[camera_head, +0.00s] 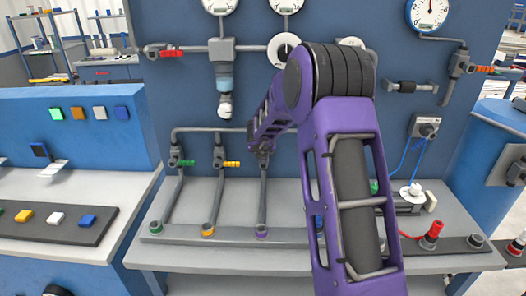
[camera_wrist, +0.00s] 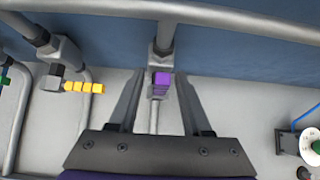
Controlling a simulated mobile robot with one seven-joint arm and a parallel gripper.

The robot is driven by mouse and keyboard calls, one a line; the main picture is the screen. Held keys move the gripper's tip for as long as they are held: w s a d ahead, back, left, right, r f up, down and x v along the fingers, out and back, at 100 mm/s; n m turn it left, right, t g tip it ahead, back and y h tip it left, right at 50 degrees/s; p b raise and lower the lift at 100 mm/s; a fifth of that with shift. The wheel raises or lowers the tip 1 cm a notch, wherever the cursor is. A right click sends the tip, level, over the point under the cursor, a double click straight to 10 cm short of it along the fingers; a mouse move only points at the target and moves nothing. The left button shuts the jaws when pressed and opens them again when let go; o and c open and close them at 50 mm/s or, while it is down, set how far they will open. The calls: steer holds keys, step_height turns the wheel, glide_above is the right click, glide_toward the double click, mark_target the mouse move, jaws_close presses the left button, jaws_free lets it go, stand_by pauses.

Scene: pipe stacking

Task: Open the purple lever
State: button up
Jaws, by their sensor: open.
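The purple lever (camera_wrist: 161,83) sits on a grey valve body on a vertical pipe in the wrist view. It looks short there, as if pointing towards the camera. My gripper (camera_wrist: 159,75) is open, with one dark finger on each side of the lever and a visible gap to both. Whether the fingertips reach as deep as the lever I cannot tell. In the head view my purple arm reaches to the pipe above the purple ring (camera_head: 261,231). The arm and gripper hide the purple lever there.
A yellow lever (camera_head: 231,164) and a green lever (camera_head: 186,163) are on neighbouring pipes to the left. The yellow lever (camera_wrist: 84,87) also shows left of my gripper in the wrist view. A horizontal pipe (camera_wrist: 230,18) crosses above. A white round part with a blue cable (camera_head: 411,190) stands right.

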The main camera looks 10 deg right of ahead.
steer(key=v, duration=1.7)
steer(key=shift+s+p, duration=0.15)
steer(key=shift+p, duration=0.3)
steer(key=shift+r, duration=0.15)
